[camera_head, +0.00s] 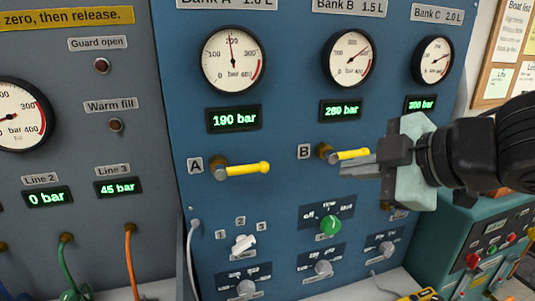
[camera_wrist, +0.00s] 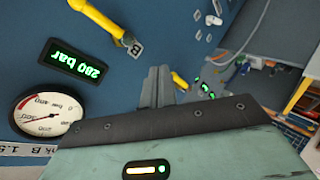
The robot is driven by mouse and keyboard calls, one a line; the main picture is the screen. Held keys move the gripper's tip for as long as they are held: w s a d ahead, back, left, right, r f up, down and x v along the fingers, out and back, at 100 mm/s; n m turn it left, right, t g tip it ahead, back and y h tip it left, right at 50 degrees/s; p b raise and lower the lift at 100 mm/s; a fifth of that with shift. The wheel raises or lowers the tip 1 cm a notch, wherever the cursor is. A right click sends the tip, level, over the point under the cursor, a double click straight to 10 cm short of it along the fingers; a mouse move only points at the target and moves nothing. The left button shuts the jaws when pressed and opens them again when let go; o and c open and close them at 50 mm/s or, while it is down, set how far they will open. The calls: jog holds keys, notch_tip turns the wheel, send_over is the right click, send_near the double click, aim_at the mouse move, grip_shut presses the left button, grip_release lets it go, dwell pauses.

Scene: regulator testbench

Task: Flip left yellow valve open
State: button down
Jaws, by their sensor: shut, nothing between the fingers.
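The left yellow valve (camera_head: 243,169), beside label A, has its handle lying roughly level, pointing right from a brass hub. The other yellow valve (camera_head: 348,155), beside label B, also points right. My gripper (camera_head: 346,170) is shut and empty. In the head view its tips overlap the area just below valve B's handle, well right of the left valve; contact cannot be told. In the wrist view the shut fingers (camera_wrist: 157,88) show at the centre, valve B (camera_wrist: 105,20) lies upper left, and a yellow handle, apparently the left valve (camera_wrist: 181,81), shows just right of the fingers.
The A display (camera_head: 234,118) reads 190 bar, under a round gauge (camera_head: 233,58). Knobs, including a white one (camera_head: 244,244) and a green one (camera_head: 330,227), sit below the valves. Hoses (camera_head: 130,260) hang at left. A teal box (camera_head: 480,245) stands at right.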

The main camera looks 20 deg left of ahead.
jog(key=s+a+r+n+g+y+p, duration=0.1)
jog(key=s+a+r+n+g+y, duration=0.2)
jog(key=n, duration=0.5)
notch_tip(320, 180, up, 2)
jog(key=s+g, duration=0.1)
jog(key=g, duration=0.1)
jog(key=shift+s+g+y, duration=0.25)
jog(key=shift+g+y, duration=0.05)
jog(key=p, duration=0.2)
send_near(247, 171)
jog(key=s+a, duration=0.2)
jog(key=a, duration=0.1)
jog(key=shift+w+a+f+p, duration=0.3)
jog(key=shift+w+a+f, duration=0.15)
jog(key=shift+w+a, duration=0.2)
jog(key=shift+w+a+f+p, duration=0.3)
jog(key=shift+w+a+f, duration=0.15)
jog(key=shift+w+a, duration=0.2)
jog(key=shift+d+f+b, duration=0.1)
jog(key=shift+f+b, duration=0.1)
jog(key=shift+b, duration=0.15)
